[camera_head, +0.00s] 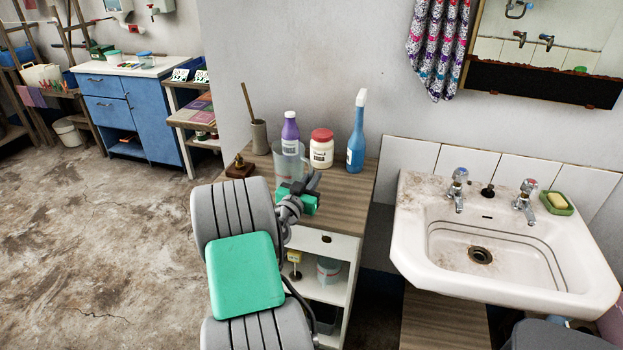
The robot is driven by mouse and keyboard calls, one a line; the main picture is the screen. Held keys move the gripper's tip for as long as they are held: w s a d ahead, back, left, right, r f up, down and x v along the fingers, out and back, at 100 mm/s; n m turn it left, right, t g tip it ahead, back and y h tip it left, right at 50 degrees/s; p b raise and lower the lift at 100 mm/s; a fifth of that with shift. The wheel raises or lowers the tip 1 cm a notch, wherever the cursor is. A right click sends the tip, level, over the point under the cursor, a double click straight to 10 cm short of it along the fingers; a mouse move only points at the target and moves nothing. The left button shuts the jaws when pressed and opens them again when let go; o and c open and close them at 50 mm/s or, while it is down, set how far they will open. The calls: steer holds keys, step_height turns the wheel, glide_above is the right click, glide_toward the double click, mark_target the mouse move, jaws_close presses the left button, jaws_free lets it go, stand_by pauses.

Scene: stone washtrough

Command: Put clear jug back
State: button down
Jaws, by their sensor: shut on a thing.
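The clear jug (287,165) is upright at the front left of the wood-topped cabinet (345,197), in front of the purple bottle. My gripper (297,184) is shut on the jug from the near side. The gripper and my arm hide the jug's lower part, so I cannot tell whether its base touches the cabinet top.
Close by on the cabinet stand a purple bottle (290,130), a white jar with a red lid (321,150), a blue spray bottle (356,135), a holder with a stick (259,137) and a small brown block (240,169). A sink (417,246) is at right. The cabinet top's front right is bare.

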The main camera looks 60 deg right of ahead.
steer(key=c, duration=1.5)
jaws_free()
steer(key=shift+f, duration=0.15)
